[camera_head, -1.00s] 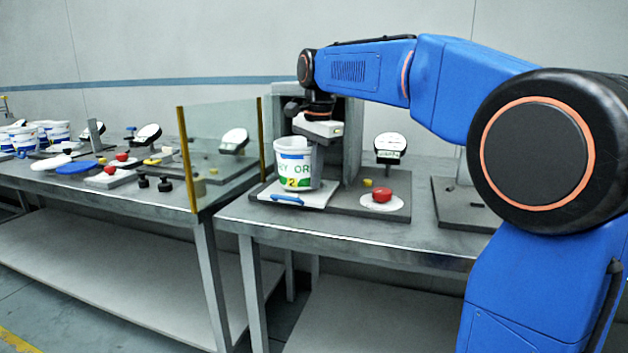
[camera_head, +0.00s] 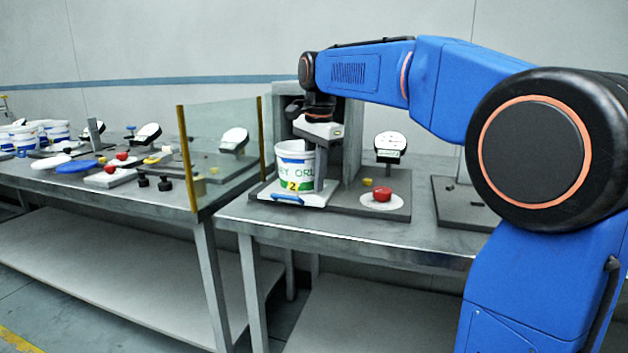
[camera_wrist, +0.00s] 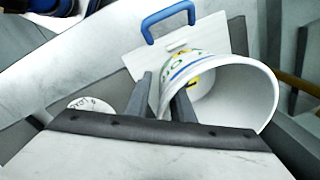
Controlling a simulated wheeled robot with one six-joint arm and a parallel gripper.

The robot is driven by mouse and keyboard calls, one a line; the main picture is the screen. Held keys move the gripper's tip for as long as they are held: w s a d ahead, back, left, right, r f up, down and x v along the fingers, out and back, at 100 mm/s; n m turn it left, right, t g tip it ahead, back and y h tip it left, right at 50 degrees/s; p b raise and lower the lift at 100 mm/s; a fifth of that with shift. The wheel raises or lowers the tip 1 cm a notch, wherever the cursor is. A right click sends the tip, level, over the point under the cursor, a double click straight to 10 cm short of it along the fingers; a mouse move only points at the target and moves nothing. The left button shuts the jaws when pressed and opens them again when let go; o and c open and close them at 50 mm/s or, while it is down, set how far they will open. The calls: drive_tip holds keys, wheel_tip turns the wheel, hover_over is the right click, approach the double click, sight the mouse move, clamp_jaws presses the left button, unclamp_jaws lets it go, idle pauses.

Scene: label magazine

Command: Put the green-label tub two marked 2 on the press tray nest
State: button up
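The green-label tub marked 2 (camera_head: 296,176) stands upright on the white press tray nest (camera_head: 318,193), above its blue handle. Its label shows a yellow 2 on green. My gripper (camera_head: 312,150) is at the tub's upper right rim. Whether a finger touches the wall I cannot tell. The nest (camera_wrist: 185,42) and its blue handle also show there.
A red button (camera_head: 383,193) and a white dial (camera_head: 390,144) stand to the right. The grey press frame (camera_head: 353,135) rises behind. A glass guard (camera_head: 222,150) stands at left. Several tubs (camera_head: 40,132) and lids (camera_head: 76,167) are on the left table.

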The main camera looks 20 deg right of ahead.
wheel_tip(320, 180, up, 12)
drive_tip(key=s, duration=0.1)
drive_tip(key=shift+d+f, duration=0.2)
drive_tip(key=shift+f, duration=0.05)
drive_tip(key=shift+s, duration=0.15)
idle(0.3)
